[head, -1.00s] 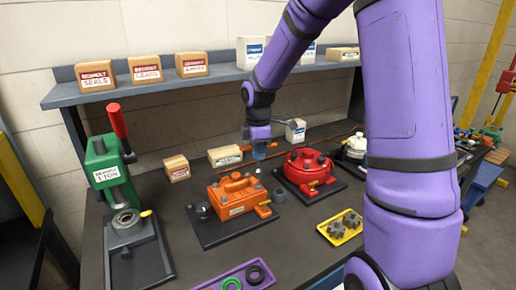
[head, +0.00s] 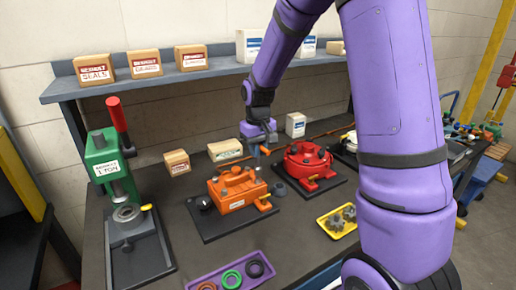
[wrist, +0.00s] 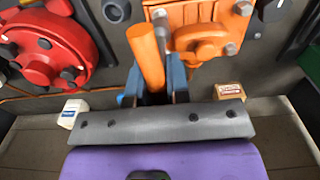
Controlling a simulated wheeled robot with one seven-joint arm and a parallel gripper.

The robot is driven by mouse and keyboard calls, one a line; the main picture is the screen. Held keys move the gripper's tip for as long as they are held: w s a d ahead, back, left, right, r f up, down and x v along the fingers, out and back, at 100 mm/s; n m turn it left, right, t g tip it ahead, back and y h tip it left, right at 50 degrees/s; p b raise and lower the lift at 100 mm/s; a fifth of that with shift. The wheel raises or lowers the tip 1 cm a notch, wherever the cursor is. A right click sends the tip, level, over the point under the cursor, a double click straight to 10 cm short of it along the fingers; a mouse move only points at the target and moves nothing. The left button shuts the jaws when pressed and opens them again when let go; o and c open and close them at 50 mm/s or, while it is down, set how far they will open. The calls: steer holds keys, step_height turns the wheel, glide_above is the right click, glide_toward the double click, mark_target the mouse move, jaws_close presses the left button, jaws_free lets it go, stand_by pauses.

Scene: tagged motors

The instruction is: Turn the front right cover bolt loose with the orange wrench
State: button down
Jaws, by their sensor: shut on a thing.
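The orange motor (head: 236,190) sits on a dark plate on the bench, with a cover bolted at its corners. In the wrist view its orange cover (wrist: 200,42) fills the upper right, with grey bolts such as one at the upper left corner (wrist: 159,13). My gripper (head: 263,147) is just behind and right of this motor. In the wrist view my gripper (wrist: 157,85) is shut on the orange wrench (wrist: 145,55), its handle standing up between the blue fingers. A grey bar beside the handle points towards the cover. Whether the wrench touches a bolt cannot be told.
A red motor (head: 305,162) stands close on the right. Small boxes (head: 224,150) stand behind, under the shelf. A green press (head: 108,160) is at the left. A purple tray with rings (head: 196,283) and a yellow tray (head: 328,229) lie in front.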

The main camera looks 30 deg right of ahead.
mark_target(258, 167)
steer(key=m, duration=0.6)
steer(key=shift+f, duration=0.35)
steer(key=shift+f, duration=0.15)
steer(key=shift+f, duration=1.05)
